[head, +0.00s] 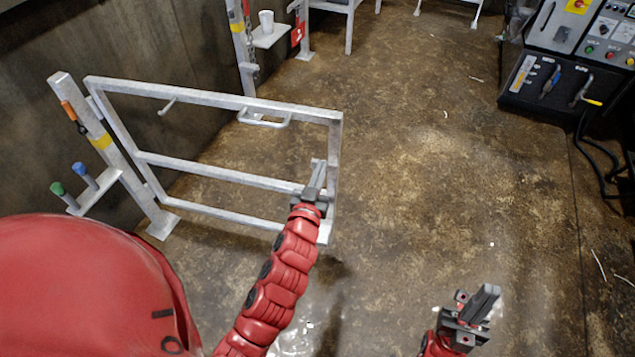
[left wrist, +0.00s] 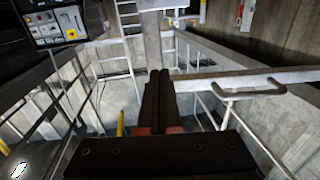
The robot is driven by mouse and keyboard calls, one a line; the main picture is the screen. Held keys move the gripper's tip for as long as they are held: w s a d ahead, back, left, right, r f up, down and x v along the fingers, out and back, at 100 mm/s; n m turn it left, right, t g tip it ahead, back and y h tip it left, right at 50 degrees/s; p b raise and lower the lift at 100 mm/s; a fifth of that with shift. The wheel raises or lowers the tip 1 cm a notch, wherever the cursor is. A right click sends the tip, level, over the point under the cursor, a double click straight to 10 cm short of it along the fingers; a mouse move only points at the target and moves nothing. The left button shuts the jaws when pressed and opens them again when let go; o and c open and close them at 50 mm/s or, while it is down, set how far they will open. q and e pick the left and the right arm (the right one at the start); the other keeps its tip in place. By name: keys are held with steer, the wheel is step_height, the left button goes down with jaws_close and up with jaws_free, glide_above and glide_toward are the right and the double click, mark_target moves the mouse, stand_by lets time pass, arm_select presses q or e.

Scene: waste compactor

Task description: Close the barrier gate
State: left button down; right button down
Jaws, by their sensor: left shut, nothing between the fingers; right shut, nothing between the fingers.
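The barrier gate (head: 215,178) is a pale metal frame of rails on the left in the head view, hinged at a post (head: 115,155) at its left. It stands swung out over the floor. A handle (head: 264,120) sits on its top rail; the rail and handle (left wrist: 240,90) also show at the right in the left wrist view. My left gripper (head: 317,180) is shut and empty, at the gate's free right end; I cannot tell whether it touches the upright. The shut fingers show in the left wrist view (left wrist: 158,85). My right gripper (head: 484,300) is shut and empty, low over the floor.
A second post (head: 243,45) with a chain, a red tag (head: 298,34) and a cup (head: 266,20) on a shelf stands at the back. A control panel (head: 570,60) with cables is at the upper right. The brown floor (head: 430,150) between is mostly clear.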

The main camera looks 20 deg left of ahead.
mark_target(330, 142)
arm_select(q)
steer(key=w, duration=0.6)
steer(key=shift+w+a, duration=0.4)
